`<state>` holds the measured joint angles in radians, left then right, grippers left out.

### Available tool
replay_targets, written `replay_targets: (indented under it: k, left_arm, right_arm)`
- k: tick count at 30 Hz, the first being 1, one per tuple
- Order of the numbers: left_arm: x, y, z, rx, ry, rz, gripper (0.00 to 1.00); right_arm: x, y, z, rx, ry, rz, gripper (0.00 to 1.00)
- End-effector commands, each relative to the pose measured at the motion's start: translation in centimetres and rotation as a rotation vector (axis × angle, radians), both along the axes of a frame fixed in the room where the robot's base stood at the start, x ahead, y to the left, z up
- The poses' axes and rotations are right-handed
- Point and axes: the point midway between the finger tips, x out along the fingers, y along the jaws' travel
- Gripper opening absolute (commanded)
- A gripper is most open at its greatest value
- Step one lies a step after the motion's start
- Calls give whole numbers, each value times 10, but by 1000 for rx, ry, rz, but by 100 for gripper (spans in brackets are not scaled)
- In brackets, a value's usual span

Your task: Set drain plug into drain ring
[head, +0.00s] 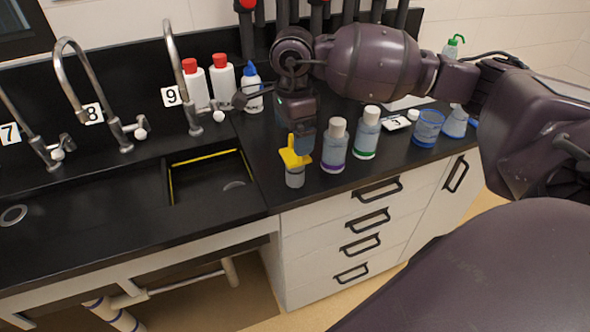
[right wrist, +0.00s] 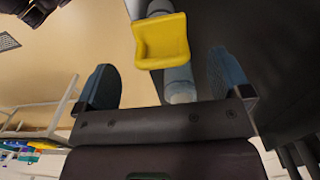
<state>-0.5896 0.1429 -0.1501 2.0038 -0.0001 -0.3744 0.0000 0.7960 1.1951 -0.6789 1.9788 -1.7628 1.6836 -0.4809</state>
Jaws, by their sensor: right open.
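A yellow and grey piece (head: 294,157), which looks like the drain plug, stands upright on the black counter right of the sink. In the right wrist view its yellow part (right wrist: 162,40) and grey shaft (right wrist: 180,84) show between the fingers. My right gripper (head: 303,143) is open just above it, fingers pointing down on either side of the shaft; contact cannot be told. A grey ring (head: 234,185) shows faintly on the dark sink floor. Another pale ring (head: 13,215) lies at far left; which one is the drain ring is unclear. My left gripper is not in view.
The sink (head: 183,195) has yellow edge lines. Several taps stand behind, including tap nine (head: 190,85). A purple-banded bottle (head: 334,146) and a green-banded bottle (head: 366,133) stand close right of the plug. A blue beaker (head: 428,127) is farther right. The counter's front edge is close.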

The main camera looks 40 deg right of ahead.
Motion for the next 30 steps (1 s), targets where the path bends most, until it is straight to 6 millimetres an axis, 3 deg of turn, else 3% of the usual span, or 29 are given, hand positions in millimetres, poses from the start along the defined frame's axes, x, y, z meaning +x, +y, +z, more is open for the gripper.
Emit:
replay_targets:
  k: [8,16,24,30]
  left_arm:
    - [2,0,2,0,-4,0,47]
    - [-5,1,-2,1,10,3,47]
    - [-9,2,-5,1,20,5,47]
    - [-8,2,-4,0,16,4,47]
  right_arm:
    - [0,-1,-18,2,1,-1,96]
    - [0,-4,-54,2,1,0,96]
    - [0,-4,-57,2,0,0,96]
    - [0,-4,-57,2,0,0,65]
